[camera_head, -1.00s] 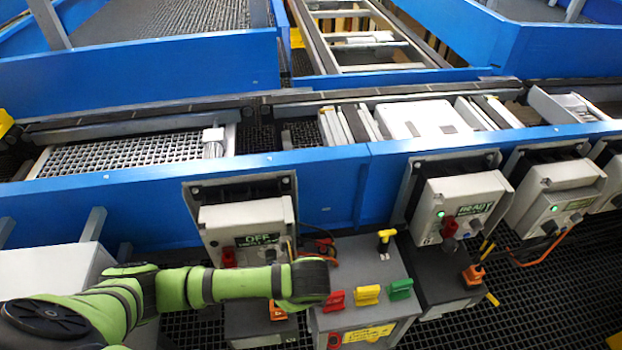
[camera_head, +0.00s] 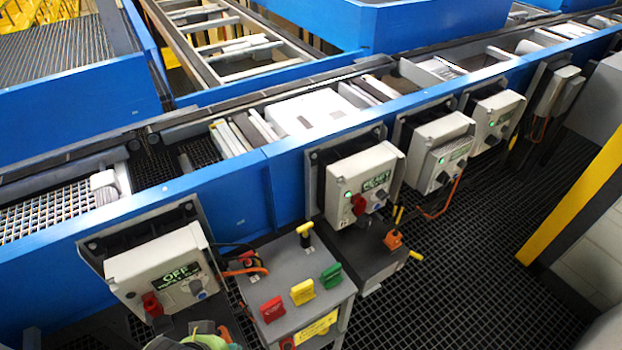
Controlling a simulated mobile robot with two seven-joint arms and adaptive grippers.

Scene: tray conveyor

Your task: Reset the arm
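Only a small green and dark piece of my arm shows at the bottom edge, left of centre. Neither gripper is in view, so I cannot see whether they hold anything. Just right of that piece stands a grey control pedestal (camera_head: 318,273). It has a red switch (camera_head: 272,309), a yellow switch (camera_head: 303,292), a green switch (camera_head: 331,275) and a yellow T-shaped handle (camera_head: 305,230). Left of the pedestal is a pale control box (camera_head: 128,262) whose display reads "OFF".
A blue conveyor rail (camera_head: 235,190) crosses from lower left to upper right. Behind it lie pale trays (camera_head: 310,105). A box with a green light (camera_head: 344,179) and further boxes (camera_head: 438,135) hang on its front. The dark grated floor (camera_head: 480,260) is open at right, before a yellow post (camera_head: 575,200).

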